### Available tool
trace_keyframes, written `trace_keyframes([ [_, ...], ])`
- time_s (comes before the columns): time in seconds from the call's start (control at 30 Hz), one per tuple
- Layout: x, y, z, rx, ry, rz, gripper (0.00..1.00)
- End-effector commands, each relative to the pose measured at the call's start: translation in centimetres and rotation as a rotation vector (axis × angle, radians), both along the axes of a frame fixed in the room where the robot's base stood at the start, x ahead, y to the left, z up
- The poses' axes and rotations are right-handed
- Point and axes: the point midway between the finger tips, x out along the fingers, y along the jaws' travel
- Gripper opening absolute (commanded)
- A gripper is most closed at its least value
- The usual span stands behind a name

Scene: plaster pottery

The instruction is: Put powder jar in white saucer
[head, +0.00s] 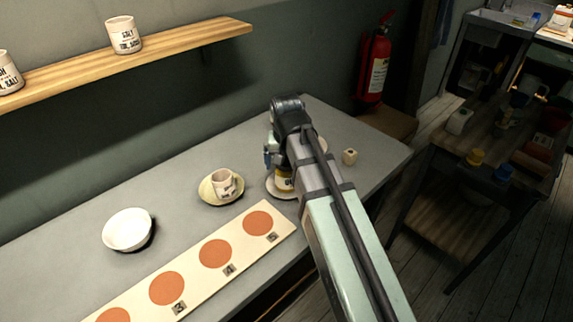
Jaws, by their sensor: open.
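A jar with a yellow label and dark lettering (284,182), probably the powder jar, shows beside my arm. It appears to stand upright on a white saucer (271,188). My arm covers the right side of both, so I cannot see the full contact. My gripper (270,157) is open above and slightly left of the jar, near its top. The fingers are small and partly hidden, so I cannot tell whether they touch the jar.
A mug (223,182) stands on a cream saucer (207,192) to the left. A white bowl (128,229) is farther left. A board with orange discs (196,262) lies along the front edge. A small pale block (349,156) is right of my arm. A wooden shelf (180,42) holds pots.

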Motion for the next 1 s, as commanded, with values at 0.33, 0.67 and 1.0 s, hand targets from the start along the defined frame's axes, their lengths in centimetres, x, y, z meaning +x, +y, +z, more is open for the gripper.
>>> trace_keyframes([
  [0.33, -0.6, 0.0, 4.9, 0.001, -0.002, 0.0, 1.0],
  [0.67, -1.3, 0.0, 9.2, 0.0, 0.0, -0.001, 1.0],
  [1.0, -1.7, 0.0, 11.1, 0.0, 0.002, -0.001, 1.0],
])
